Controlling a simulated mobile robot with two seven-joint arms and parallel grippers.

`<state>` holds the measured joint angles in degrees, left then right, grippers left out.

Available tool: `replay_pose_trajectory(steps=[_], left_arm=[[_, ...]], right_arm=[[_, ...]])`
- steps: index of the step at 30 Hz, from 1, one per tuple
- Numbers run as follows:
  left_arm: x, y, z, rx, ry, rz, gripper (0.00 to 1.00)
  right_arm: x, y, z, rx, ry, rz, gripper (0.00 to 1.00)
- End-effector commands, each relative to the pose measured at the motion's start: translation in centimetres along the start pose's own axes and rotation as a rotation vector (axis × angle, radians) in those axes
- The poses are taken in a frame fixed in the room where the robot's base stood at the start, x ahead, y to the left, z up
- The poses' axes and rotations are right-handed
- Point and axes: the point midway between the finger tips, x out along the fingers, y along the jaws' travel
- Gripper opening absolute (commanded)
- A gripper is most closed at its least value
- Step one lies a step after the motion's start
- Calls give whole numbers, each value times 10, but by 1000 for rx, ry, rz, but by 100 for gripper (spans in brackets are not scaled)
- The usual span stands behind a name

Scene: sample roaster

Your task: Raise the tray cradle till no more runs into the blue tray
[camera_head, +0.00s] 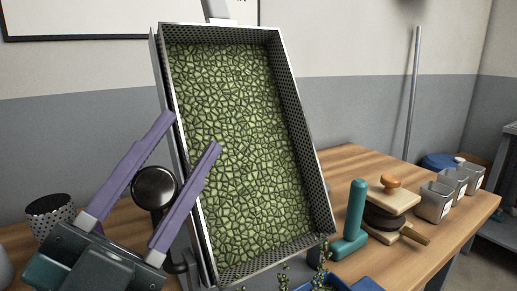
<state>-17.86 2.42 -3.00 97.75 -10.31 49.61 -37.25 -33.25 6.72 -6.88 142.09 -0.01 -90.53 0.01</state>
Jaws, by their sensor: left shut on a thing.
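The tray cradle (325,205), a metal tray with perforated side walls, stands steeply tilted in the middle. Its floor is covered with green beans (235,150). A few beans (319,262) show below its lower right corner, above the blue tray (366,285), which is cut off by the bottom edge and partly hidden. The exact contact is partly hidden. My right gripper is not in view.
A round black knob (154,187) shows between the purple fingers. A teal L-shaped piece (353,225) and a wooden block with a knob (385,205) stand right of the cradle. Several metal cups (434,202) line the right table edge.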

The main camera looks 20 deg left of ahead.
Motion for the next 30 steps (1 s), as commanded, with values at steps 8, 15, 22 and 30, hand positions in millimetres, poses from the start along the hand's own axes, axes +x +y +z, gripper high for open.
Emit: replay_pose_trajectory(steps=[8, 15, 22, 30], left_arm=[[0, 0, -1, -1, 2, -1, 73], [-1, 0, 0, -1, 0, 0, 73], [-31, 2, 2, -1, -4, 2, 73], [-83, 2, 2, 0, -2, 3, 73]], right_arm=[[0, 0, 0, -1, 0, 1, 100], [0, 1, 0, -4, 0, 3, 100], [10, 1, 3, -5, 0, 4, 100], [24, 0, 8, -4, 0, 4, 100]])
